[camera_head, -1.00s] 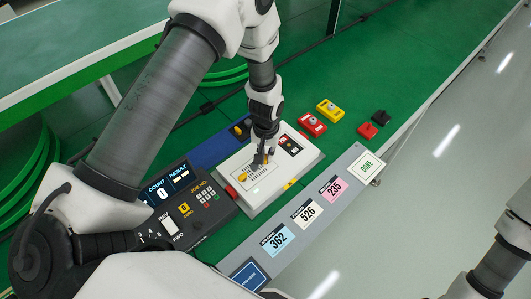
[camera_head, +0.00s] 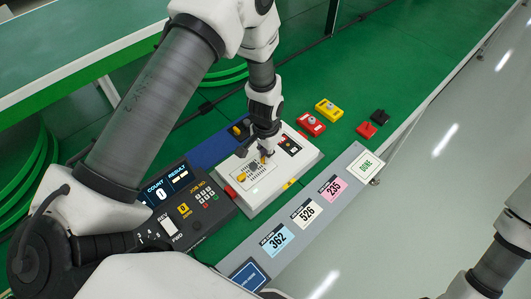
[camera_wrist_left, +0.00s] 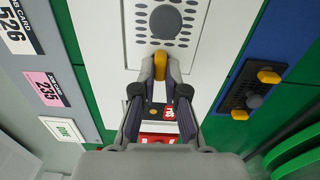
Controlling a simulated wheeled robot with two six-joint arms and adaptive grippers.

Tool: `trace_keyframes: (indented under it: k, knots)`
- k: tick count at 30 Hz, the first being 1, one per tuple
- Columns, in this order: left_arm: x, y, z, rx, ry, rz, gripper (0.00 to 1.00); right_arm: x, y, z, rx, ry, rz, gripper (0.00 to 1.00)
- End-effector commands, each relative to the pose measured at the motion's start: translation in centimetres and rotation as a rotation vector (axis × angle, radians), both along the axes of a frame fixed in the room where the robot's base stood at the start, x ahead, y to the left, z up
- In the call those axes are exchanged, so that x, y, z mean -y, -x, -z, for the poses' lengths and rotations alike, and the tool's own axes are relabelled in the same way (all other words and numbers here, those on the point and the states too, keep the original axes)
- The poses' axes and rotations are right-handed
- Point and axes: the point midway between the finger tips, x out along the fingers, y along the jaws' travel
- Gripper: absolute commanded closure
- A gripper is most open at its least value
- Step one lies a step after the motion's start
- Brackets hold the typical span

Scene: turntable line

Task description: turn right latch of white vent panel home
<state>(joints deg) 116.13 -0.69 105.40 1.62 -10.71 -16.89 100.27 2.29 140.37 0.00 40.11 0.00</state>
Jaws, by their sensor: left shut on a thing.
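The white vent panel (camera_head: 262,197) lies on the green bench, with a slotted grille and a grey round disc (camera_wrist_left: 166,22) in its middle. My left gripper (camera_head: 264,155) reaches down to the panel's right side and is shut on the yellow right latch (camera_wrist_left: 160,65). In the left wrist view the latch sits between the fingertips (camera_wrist_left: 160,70), partly hidden by them. A second yellow latch (camera_head: 241,178) shows at the grille's left end. My right arm enters at the lower right; its gripper is out of view.
A dark control box (camera_head: 190,207) stands left of the panel. A dark part with yellow latches (camera_wrist_left: 252,95) lies on a blue area behind it. Red (camera_head: 311,124) and yellow (camera_head: 329,110) blocks sit beyond. A grey card strip (camera_head: 320,210) runs along the front.

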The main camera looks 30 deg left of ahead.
Motion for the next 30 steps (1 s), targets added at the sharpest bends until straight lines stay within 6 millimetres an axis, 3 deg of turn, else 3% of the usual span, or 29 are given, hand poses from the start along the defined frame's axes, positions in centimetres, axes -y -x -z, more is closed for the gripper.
trace_keyframes:
  k: [8, 9, 10, 20, 23, 30]
  knots:
    - [0.0, 0.2, 0.2, -0.005, 0.000, 0.000, 1.00, 0.0, 0.0, 0.1, 0.000, 0.000, 0.000, 0.60]
    - [0.0, 0.2, 0.2, -0.005, 0.000, 0.000, 0.81, 0.0, 0.0, 0.1, 0.000, 0.000, 0.000, 0.60]
    - [0.0, 0.2, 0.2, -0.005, 0.000, 0.000, 0.77, 0.0, 0.0, 0.1, 0.000, 0.000, 0.000, 0.60]
    - [0.0, 0.0, -0.2, -0.001, 0.000, -0.001, 0.77, 0.0, 0.0, 0.0, 0.000, 0.000, 0.000, 0.60]
    - [0.0, -0.1, -1.5, 0.002, 0.000, -0.001, 0.77, 0.0, 0.0, 0.0, 0.000, 0.000, 0.000, 0.60]
    - [0.0, -0.1, -7.5, 0.001, -0.001, 0.000, 0.77, 0.0, 0.0, 0.0, 0.000, 0.000, 0.000, 0.60]
